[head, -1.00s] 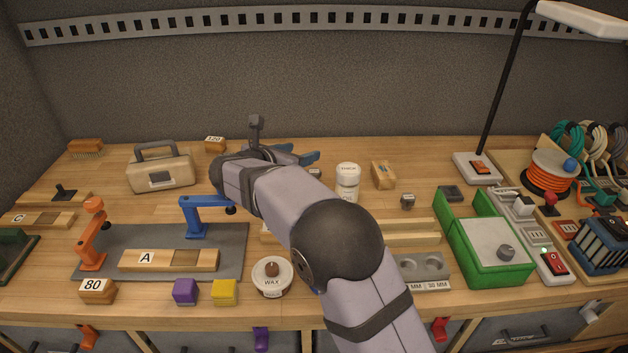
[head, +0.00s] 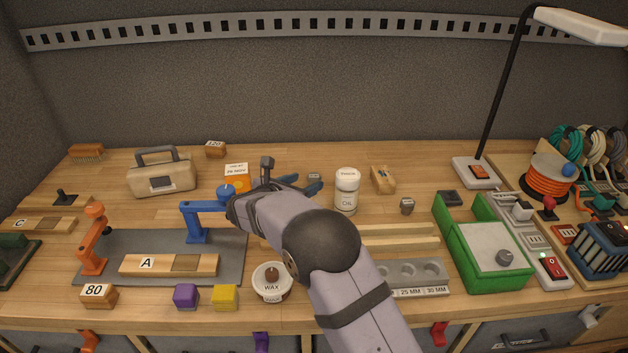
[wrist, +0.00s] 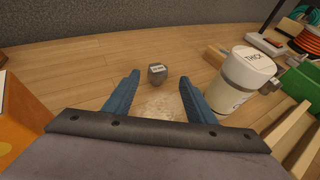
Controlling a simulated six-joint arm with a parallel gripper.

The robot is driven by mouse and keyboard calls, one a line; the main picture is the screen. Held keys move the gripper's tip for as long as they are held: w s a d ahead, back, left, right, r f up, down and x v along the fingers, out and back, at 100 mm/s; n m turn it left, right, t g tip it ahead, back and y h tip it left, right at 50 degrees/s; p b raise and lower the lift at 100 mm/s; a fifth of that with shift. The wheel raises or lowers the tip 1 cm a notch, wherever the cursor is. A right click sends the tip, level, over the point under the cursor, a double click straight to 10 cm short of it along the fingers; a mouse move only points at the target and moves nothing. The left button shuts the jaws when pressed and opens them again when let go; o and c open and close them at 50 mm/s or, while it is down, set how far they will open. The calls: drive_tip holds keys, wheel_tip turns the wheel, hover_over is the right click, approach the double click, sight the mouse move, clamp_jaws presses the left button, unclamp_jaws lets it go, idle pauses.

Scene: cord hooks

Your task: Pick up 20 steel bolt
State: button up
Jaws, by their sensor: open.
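A small dark grey steel bolt (wrist: 157,75) with a pale label on its top stands on the wooden bench in the wrist view. The label is too small to read surely. It also shows in the head view (head: 314,177), just past my gripper (head: 306,184). In the wrist view my gripper (wrist: 160,80) is open, with its blue fingers apart and nothing held. The bolt appears in the gap between the fingertips, close to them. I see no contact, and cannot tell how far beyond the tips it is.
A white oil jar (head: 346,192) stands close on the right, and an orange-and-white box (head: 236,178) on the left. Another small grey piece (head: 407,205) stands farther right. A wooden block (head: 383,179) is behind it. Bare bench lies behind the bolt.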

sight(313, 177)
drive_tip(key=shift+p+x, duration=1.1)
drive_tip(key=shift+x, duration=1.5)
drive_tip(key=shift+w+a+r, duration=0.1)
drive_tip(key=shift+w+a, duration=0.05)
drive_tip(key=shift+a, duration=0.05)
drive_tip(key=shift+c, duration=0.4)
drive_tip(key=c, duration=1.1)
drive_tip(key=shift+r, duration=0.1)
wheel_tip(313, 177, up, 10)
drive_tip(key=shift+f+b, duration=0.1)
drive_tip(key=shift+b, duration=0.65)
